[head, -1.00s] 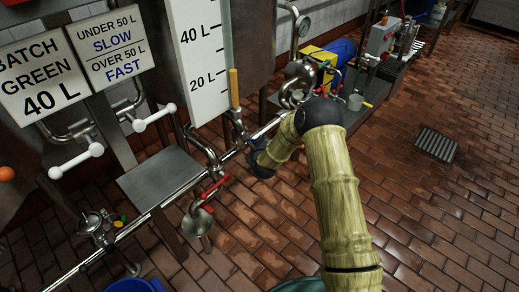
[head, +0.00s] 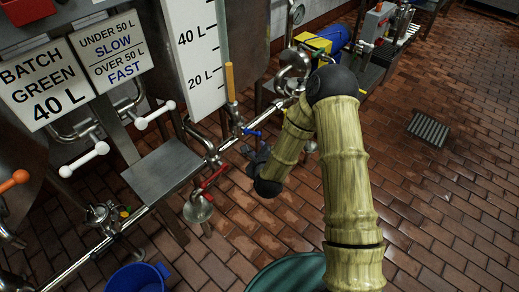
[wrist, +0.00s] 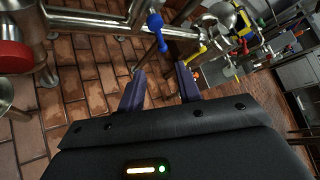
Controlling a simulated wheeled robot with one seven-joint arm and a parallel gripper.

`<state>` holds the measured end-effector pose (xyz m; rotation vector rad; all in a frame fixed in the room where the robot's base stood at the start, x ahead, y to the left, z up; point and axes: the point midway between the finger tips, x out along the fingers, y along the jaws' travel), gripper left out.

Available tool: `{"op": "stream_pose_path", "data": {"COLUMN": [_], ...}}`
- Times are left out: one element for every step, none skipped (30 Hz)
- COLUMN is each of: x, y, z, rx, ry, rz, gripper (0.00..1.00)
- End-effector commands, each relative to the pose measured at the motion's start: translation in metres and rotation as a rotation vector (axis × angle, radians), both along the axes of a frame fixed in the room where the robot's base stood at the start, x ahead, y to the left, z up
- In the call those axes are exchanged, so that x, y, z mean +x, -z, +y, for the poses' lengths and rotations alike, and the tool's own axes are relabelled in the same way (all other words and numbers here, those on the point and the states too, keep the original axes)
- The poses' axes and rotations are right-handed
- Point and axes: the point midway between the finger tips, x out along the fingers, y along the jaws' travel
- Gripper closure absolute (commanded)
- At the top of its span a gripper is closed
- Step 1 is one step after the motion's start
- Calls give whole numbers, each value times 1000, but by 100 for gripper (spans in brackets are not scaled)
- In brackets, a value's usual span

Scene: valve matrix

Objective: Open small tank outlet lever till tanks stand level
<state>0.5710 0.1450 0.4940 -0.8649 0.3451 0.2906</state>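A blue lever (head: 252,132) sits on the pipe run below the gauge board; it also shows in the wrist view (wrist: 155,30), hanging down from the steel pipe. No readable label tells me which lever is the small tank outlet. A red lever (head: 215,177) is on the pipe to its left. My gripper (wrist: 160,88) is open and empty, with its two dark fingers apart. The blue lever is ahead of the fingers, apart from them. In the head view my gripper is dark, small and partly hidden by my arm, just below the blue lever.
A gauge board (head: 195,50) marked 20 L and 40 L stands behind, with an upright yellow handle (head: 229,82) beside it. White levers (head: 155,115) and a steel shelf (head: 163,170) are left. A blue bucket (head: 138,279) stands on the floor. Open tiled floor lies right.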

Motion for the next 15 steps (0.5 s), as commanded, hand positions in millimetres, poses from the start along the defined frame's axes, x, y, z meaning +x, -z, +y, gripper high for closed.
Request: {"op": "stream_pose_path", "data": {"x": [-5,-7,-9,-10,-11,-11,-11,-11,-11,-10,-10,-10,-10,-10,-10], "y": [-3,-4,-5,-5,-5,-5,-5,-5,-5,-5,-5,-5,-5,-5,-6], "z": [-1,-1,-1,-1,-1,-1,-1,-1,-1,-1,-1,-1,-1,-1,-2], "rx": [0,1,1,1,1,1,1,1,1,1,1,1,0,-3,-11], "ry": [-1,0,0,0,0,0,0,0,0,0,0,0,0,-2,-7], "rz": [2,1,0,1,1,0,0,0,0,0,0,0,0,0,1], "gripper": [66,66,66,66,66,66,66,66,66,66,66,68,74,79,87]}}
